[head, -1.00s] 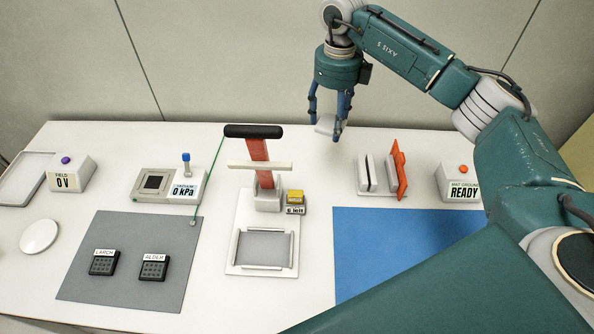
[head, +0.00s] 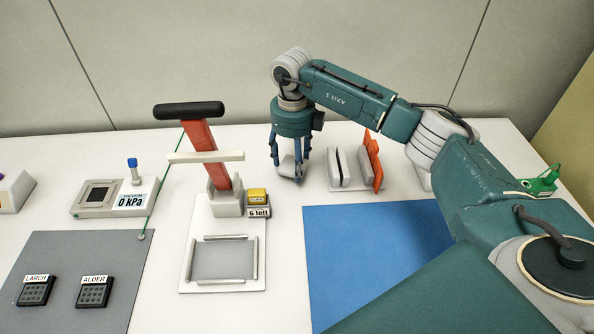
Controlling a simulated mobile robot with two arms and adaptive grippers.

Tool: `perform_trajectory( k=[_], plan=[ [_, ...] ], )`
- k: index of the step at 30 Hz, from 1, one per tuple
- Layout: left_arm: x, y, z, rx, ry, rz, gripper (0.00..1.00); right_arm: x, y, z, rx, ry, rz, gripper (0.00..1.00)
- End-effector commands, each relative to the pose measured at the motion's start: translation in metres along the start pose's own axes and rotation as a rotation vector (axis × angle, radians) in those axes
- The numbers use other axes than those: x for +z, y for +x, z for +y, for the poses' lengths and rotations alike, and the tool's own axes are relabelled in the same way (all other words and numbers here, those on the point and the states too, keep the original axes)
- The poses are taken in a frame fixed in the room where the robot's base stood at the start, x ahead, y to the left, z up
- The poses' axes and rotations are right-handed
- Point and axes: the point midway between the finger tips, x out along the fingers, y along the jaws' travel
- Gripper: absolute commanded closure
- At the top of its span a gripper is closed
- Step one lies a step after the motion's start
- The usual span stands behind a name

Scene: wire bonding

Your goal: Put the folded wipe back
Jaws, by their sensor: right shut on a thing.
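My right gripper (head: 287,174) is shut on a small pale block-like thing (head: 289,165), which looks like the folded wipe. The fingers point down and hold it low, at or just above the white table between the lever press and the slotted rack. Whether it touches the table I cannot tell. The fingers hide part of it. My left gripper is not in view.
The white slotted rack (head: 348,183) with an orange piece (head: 373,160) stands to the right. A blue mat (head: 350,235) lies in front, bare where visible.

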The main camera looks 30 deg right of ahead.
Motion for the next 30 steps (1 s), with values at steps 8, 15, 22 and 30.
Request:
perform_trajectory(
  k=[8, 15, 22, 30],
  plan=[
    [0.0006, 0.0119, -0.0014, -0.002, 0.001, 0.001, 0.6, 0.0015, 0.0185, 0.0051, 0.0, -0.001, 0.0, 0.58],
    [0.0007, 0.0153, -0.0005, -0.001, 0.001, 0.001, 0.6, 0.0011, 0.0237, 0.0051, 0.0, -0.001, 0.001, 0.58],
    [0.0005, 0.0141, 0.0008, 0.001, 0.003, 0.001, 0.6, 0.0011, 0.0225, 0.005, 0.0, -0.001, 0.001, 0.2],
    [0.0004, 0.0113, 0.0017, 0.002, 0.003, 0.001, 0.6, 0.0013, 0.0181, 0.005, 0.001, -0.001, 0.0, 0.2]
  ],
)
